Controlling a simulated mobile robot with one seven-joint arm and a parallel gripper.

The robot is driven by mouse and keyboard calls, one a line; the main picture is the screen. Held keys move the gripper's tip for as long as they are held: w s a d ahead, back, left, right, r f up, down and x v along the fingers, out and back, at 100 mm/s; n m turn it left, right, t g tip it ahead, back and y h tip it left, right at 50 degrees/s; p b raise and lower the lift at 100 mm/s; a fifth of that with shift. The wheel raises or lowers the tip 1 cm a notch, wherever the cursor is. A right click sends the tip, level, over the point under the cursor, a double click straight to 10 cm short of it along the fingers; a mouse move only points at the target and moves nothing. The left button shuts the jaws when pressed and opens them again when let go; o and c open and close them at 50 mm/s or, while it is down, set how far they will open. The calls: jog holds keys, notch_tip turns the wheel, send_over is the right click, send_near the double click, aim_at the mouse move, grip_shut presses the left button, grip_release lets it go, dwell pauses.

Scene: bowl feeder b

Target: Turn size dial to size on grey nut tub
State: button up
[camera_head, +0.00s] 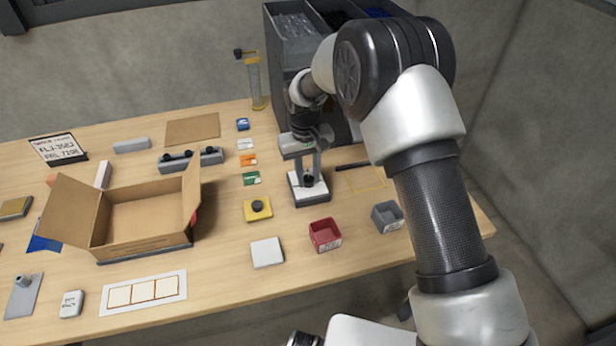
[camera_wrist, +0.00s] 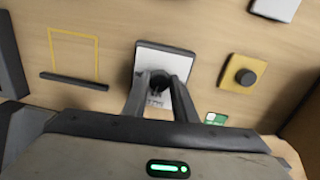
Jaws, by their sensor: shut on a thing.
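The size dial is a small dark knob (camera_wrist: 159,78) on a white plate with a dark edge (camera_wrist: 150,55). In the head view the white plate (camera_head: 299,193) lies on the table in front of the dark feeder. My gripper (camera_head: 308,177) points down over it, with its fingers on either side of the knob and shut on it. In the wrist view the gripper (camera_wrist: 158,86) partly hides the knob and the marks on the plate, so the setting cannot be read. The grey nut tub (camera_head: 387,217) stands to the right; its label is too small to read.
A red tub (camera_head: 325,236) stands left of the grey tub. A yellow block with a black knob (camera_head: 257,209) and a white square (camera_head: 267,252) lie nearby. An open cardboard box (camera_head: 143,213) is farther left. The dark feeder (camera_head: 285,75) rises behind my gripper.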

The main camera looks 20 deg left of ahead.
aim_at(306, 181)
jog(key=shift+n, duration=1)
jog(key=o, duration=1)
jog(key=shift+o, duration=0.2)
notch_tip(306, 181, up, 18)
jog(key=shift+s+a+f, duration=0.25)
jog(key=shift+s, duration=0.05)
